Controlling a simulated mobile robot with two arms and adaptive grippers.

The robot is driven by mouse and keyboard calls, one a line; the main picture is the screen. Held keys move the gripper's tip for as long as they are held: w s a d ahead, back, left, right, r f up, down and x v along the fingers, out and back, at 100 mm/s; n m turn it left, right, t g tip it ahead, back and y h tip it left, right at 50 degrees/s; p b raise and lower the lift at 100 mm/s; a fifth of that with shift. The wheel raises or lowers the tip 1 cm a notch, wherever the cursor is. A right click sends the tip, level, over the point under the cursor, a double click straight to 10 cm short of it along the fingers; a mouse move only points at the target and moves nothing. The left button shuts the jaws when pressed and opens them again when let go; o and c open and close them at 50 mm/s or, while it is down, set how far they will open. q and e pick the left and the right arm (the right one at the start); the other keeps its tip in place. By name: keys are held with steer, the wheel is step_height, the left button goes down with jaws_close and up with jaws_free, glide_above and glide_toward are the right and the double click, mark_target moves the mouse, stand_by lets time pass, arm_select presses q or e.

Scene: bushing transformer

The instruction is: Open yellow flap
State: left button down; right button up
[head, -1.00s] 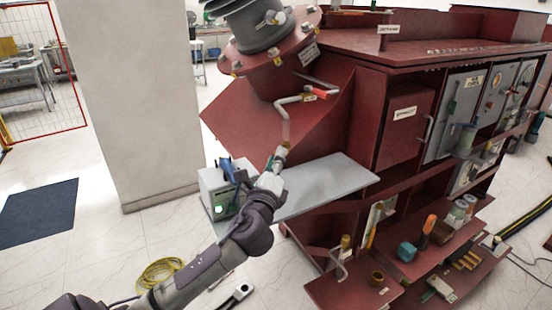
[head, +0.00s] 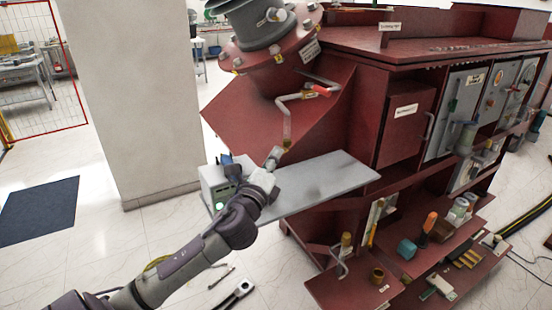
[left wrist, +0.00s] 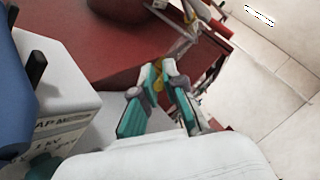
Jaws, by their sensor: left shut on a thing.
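The yellow flap (head: 287,144) is a small yellow piece at the lower end of a bent pale pipe on the red transformer. My left gripper (head: 273,155) is just below and left of it in the head view, above a grey shelf. In the left wrist view, the teal-and-grey fingers of my left gripper (left wrist: 152,82) close around the yellow flap (left wrist: 158,76). The fingertips partly hide it. My right gripper is not in view.
The grey shelf (head: 325,183) lies under my left gripper. A grey box with a green light (head: 215,190) stands at its left end. The bent pipe (head: 283,112) has a red-orange handle. Tools and parts fill the lower red shelves on the right.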

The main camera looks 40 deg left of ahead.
arm_select(q)
steer(key=shift+r, duration=0.15)
steer(key=c, duration=1.3)
jaws_free()
steer(key=shift+o, duration=0.3)
steer(key=shift+w+a, duration=0.1)
steer(key=shift+w, duration=0.05)
steer(key=shift+f, duration=0.2)
steer(key=v, duration=1.2)
steer(key=shift+r, duration=0.1)
